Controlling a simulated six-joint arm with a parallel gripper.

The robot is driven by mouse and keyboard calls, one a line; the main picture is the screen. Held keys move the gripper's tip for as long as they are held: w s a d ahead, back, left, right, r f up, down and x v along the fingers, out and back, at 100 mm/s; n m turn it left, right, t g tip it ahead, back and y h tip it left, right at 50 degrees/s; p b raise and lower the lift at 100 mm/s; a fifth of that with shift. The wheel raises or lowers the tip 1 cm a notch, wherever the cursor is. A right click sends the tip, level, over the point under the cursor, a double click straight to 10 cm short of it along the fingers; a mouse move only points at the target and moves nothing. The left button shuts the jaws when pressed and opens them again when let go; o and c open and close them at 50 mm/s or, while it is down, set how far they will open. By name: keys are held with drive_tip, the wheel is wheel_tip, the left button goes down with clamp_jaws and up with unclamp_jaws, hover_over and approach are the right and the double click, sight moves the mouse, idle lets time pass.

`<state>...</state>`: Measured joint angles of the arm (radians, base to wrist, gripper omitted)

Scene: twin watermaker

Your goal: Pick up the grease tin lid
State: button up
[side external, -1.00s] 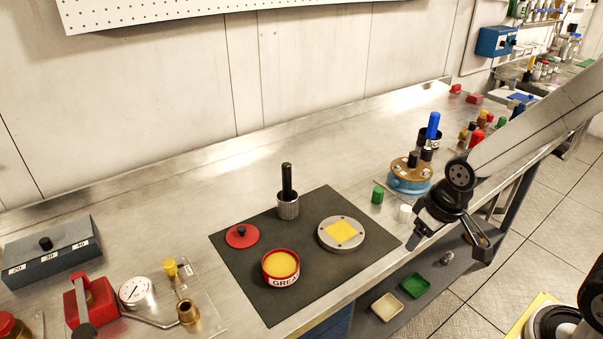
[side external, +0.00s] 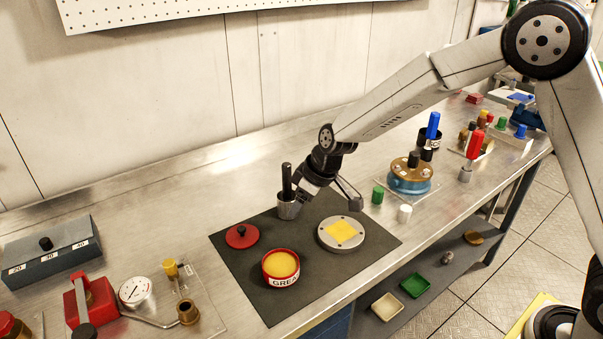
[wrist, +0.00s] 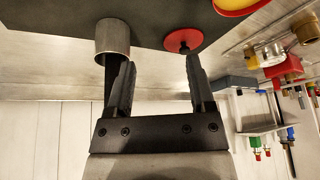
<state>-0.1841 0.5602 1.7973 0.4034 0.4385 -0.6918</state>
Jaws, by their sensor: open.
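The grease tin lid (side external: 240,238), a red disc with a dark knob, lies on the dark mat (side external: 300,310). It also shows in the wrist view (wrist: 180,42), just beyond the right fingertip. The open red grease tin (side external: 281,282), full of yellow grease, stands in front of the lid; part of it shows at the top of the wrist view (wrist: 236,4). My gripper (side external: 329,200) is open and empty, above the back right of the mat, to the right of the lid and higher. Its two fingers also show in the wrist view (wrist: 160,62).
A metal cup with a black handle (side external: 288,210) stands beside my gripper, close to its left finger in the wrist view. A round metal plate with a yellow square (side external: 326,240) lies on the mat's right. A gauge (side external: 134,291) and grey block (side external: 50,258) are at left.

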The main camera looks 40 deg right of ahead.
sight(241, 228)
drive_tip(key=w+a+f+n+y, duration=0.1)
drive_tip(key=w+a+f+n, duration=0.1)
drive_tip(key=w+a, duration=0.4)
drive_tip(key=shift+w+a+n+y, duration=0.3)
drive_tip(key=shift+w+a+n, duration=0.1)
drive_tip(key=shift+a, duration=0.4)
drive_tip(key=shift+f, duration=0.1)
drive_tip(key=shift+x, duration=1.2)
drive_tip(key=shift+f, duration=0.1)
drive_tip(key=shift+x, duration=2.5)
clamp_jaws()
